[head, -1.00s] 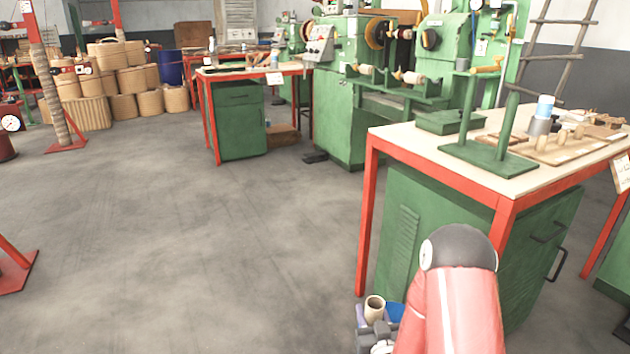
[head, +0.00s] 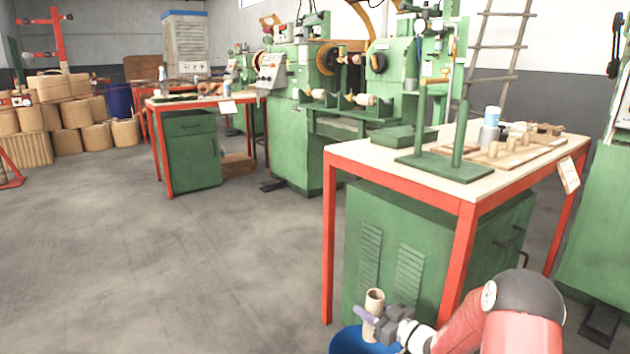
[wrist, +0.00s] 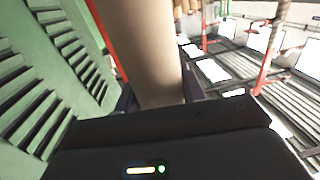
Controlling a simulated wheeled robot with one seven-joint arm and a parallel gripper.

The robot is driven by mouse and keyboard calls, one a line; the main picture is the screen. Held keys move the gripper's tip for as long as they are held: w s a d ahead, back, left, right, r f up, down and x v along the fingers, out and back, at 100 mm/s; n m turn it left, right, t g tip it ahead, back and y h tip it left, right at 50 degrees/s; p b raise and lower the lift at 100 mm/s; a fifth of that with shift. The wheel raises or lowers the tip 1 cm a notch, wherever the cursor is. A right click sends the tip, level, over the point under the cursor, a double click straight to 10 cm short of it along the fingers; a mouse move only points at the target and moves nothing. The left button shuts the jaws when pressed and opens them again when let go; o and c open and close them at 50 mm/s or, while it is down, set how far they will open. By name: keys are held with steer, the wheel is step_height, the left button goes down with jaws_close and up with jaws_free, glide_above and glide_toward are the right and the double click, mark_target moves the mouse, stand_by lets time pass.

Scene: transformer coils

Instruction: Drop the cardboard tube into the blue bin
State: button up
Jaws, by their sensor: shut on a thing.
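The cardboard tube (head: 374,303) is a pale tan cylinder held upright in my gripper (head: 371,318) at the lower middle of the head view. In the wrist view the tube (wrist: 145,50) rises between the fingers, and my gripper (wrist: 158,97) is shut on it. The blue bin (head: 352,341) shows at the bottom edge of the head view. The tube appears over the bin's opening, but its lower end is hard to make out. Most of the bin is cut off by the frame. The bin is not clear in the wrist view.
A red-framed workbench (head: 400,170) with a green cabinet (head: 400,250) stands right beside the bin and gripper. Another bench (head: 205,100) and green winding machines (head: 300,90) stand behind. The grey floor (head: 180,270) at left is clear.

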step_height(320, 180, down, 3)
steer(key=shift+f+b, duration=0.1)
steer(key=shift+b, duration=0.6)
steer(key=o, duration=1)
steer(key=shift+o, duration=0.2)
steer(key=v, duration=0.8)
steer(key=shift+w, duration=0.1)
